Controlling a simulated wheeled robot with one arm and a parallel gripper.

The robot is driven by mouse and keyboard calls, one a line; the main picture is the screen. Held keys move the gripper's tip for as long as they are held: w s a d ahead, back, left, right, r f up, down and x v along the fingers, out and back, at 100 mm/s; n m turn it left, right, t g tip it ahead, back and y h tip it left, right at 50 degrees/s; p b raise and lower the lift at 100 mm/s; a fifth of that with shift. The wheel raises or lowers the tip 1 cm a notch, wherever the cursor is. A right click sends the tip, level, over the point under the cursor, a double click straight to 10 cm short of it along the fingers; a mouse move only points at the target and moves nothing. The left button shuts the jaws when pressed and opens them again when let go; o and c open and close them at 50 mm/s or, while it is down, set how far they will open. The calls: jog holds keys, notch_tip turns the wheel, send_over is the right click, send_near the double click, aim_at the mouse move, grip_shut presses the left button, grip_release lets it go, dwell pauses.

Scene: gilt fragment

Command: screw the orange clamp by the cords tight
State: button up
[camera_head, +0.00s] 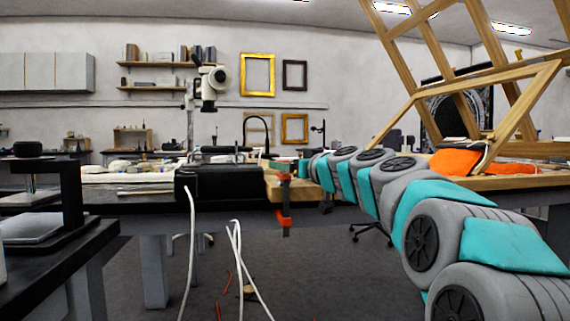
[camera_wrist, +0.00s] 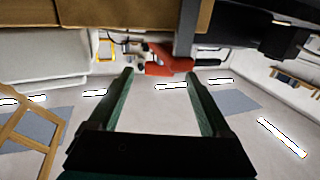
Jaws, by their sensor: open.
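The orange clamp (camera_head: 284,217) sits on the front edge of the wooden worktop (camera_head: 287,187), with its lower part hanging below the edge. White cords (camera_head: 190,250) hang to its left. In the wrist view the clamp (camera_wrist: 168,62) shows near the far ends of my fingers, under the dark edge at the top. My gripper (camera_wrist: 159,73) is open, its two green fingers wide apart with nothing held between them. The clamp appears just beyond the fingertips; I cannot tell whether they touch. In the head view my arm reaches toward the clamp and the fingers are not clear.
A black box (camera_head: 235,183) stands at the bench edge left of the clamp. A wooden easel-like frame (camera_head: 545,85) and an orange cloth (camera_head: 455,162) are on the right. A dark side table (camera_head: 60,262) stands at the left. The floor below the clamp is mostly open.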

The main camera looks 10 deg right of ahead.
jog(key=shift+x, duration=1.2)
grip_shut()
